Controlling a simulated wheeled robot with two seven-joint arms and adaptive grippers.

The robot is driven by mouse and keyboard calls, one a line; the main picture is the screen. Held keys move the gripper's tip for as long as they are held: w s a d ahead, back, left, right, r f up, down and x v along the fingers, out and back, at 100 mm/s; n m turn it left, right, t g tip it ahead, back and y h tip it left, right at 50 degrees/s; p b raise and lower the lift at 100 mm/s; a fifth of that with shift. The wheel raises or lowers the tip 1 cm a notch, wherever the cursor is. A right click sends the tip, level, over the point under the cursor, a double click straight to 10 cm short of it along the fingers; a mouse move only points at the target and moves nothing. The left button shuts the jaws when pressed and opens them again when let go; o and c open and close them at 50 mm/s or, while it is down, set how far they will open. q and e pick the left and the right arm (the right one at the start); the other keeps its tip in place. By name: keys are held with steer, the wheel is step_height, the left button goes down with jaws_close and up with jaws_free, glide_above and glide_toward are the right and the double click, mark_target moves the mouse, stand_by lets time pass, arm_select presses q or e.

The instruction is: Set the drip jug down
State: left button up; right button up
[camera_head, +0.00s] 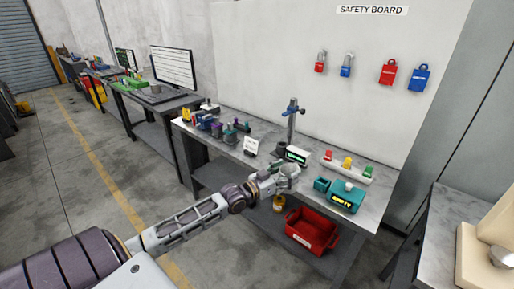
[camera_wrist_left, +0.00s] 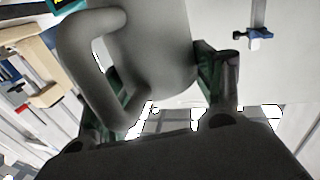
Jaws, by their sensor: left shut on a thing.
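The drip jug (camera_wrist_left: 160,45) is a plain grey vessel with a loop handle (camera_wrist_left: 72,60), close up in the left wrist view. My left gripper (camera_head: 284,181) is shut on its body, one dark green finger on each side. The handle stands out to the left in that view. In the head view the gripper and jug are at the front edge of the grey workbench (camera_head: 257,157), and the jug is small and partly hidden there. I cannot tell whether its base touches the bench. My right gripper is not in view.
On the bench, a teal device (camera_head: 346,197) stands right of the gripper. A stand (camera_head: 291,125), a small display (camera_head: 297,156) and a rack of coloured pieces (camera_head: 347,167) are behind. Clamps and a white card (camera_head: 251,145) are left. A red crate (camera_head: 311,232) sits below.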

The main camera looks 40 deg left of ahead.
arm_select(q)
steer(key=w+a+r, duration=0.2)
steer(key=w+a, duration=0.1)
steer(key=a, duration=0.4)
steer(key=shift+a+h, duration=0.3)
steer(key=shift+a, duration=0.1)
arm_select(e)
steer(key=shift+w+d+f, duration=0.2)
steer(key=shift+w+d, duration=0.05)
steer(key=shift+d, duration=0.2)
